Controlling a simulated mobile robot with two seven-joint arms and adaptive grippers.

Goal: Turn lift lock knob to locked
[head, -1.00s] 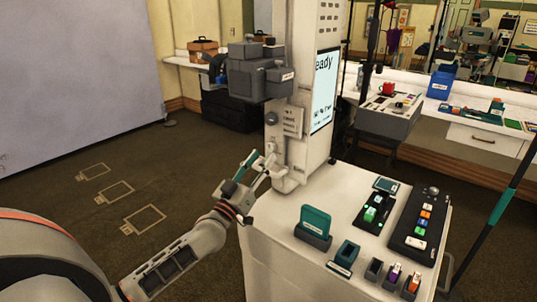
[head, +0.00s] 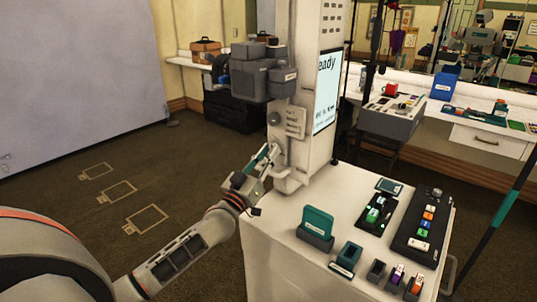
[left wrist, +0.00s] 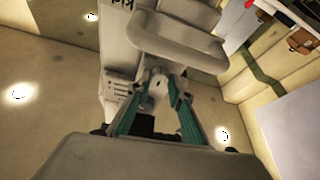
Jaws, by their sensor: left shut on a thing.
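The white lift column (head: 318,155) stands at the back of the cart. The lift lock knob shows in the left wrist view as a small pale round part (left wrist: 158,84) between my teal fingertips, low on the column. My left gripper (head: 272,152) reaches the column's lower left side in the head view. In the left wrist view its two fingers (left wrist: 160,88) are shut on the knob from both sides. In the head view the fingers hide most of the knob, and I cannot read its setting. My right gripper is not in view.
The white cart top (head: 290,212) holds a teal card-like block in a holder (head: 315,226), small bins and a black button panel (head: 422,228). A grey box cluster (head: 262,75) juts from the column above my gripper. Open floor lies to the left.

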